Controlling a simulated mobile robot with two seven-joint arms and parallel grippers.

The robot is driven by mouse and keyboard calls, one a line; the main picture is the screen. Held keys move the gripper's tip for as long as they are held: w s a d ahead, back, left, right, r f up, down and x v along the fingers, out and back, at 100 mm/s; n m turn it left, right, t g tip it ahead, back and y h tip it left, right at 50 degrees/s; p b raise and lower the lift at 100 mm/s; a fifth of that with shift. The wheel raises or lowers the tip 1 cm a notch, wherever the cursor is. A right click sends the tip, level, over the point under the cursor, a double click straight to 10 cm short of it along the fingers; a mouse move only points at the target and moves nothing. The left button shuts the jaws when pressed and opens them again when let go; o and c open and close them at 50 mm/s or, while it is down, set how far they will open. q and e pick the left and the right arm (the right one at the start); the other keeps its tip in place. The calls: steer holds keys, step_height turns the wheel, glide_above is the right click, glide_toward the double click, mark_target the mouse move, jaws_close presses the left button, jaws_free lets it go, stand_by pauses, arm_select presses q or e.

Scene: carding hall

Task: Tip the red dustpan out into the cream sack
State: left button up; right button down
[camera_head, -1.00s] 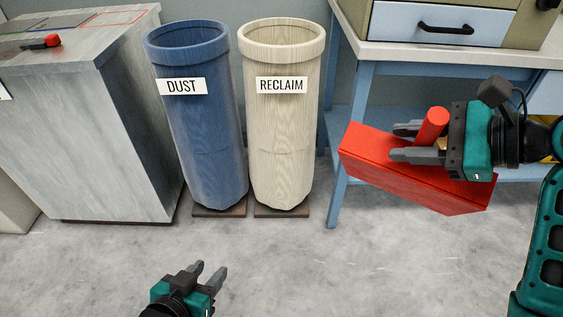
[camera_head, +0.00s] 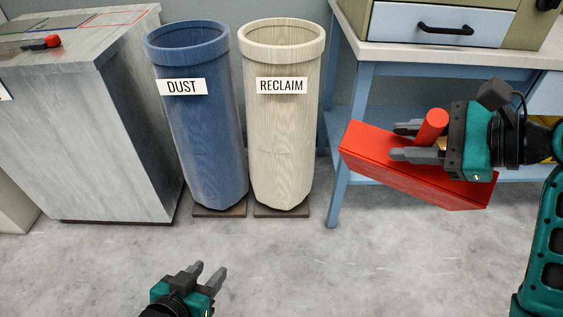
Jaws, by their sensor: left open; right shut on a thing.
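The cream sack (camera_head: 283,150), labelled RECLAIM, stands upright with its round mouth open at the top. The red dustpan (camera_head: 400,172) is held to the right of the sack, in front of the blue bench's leg. My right gripper (camera_head: 417,143) is shut on the dustpan's red handle (camera_head: 432,126). The dustpan hangs lower than the sack's rim and apart from it. What it holds inside cannot be seen. My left gripper (camera_head: 212,276) is open and empty, low over the floor in front of the sacks.
A blue sack (camera_head: 203,140) labelled DUST stands just left of the cream one. A grey cabinet (camera_head: 90,140) with a red-handled item (camera_head: 50,42) on top is at the left. A blue workbench (camera_head: 470,58) with drawers stands at the right. The floor (camera_head: 300,265) in front is clear.

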step_height(320, 180, up, 8)
steer(key=n+t+h+p, duration=0.1)
steer(key=n+t, duration=0.4)
steer(key=n, duration=0.1)
steer(key=shift+f+n+t+h, duration=0.15)
steer(key=shift+n+t+h, duration=0.15)
steer(key=shift+n+h, duration=0.1)
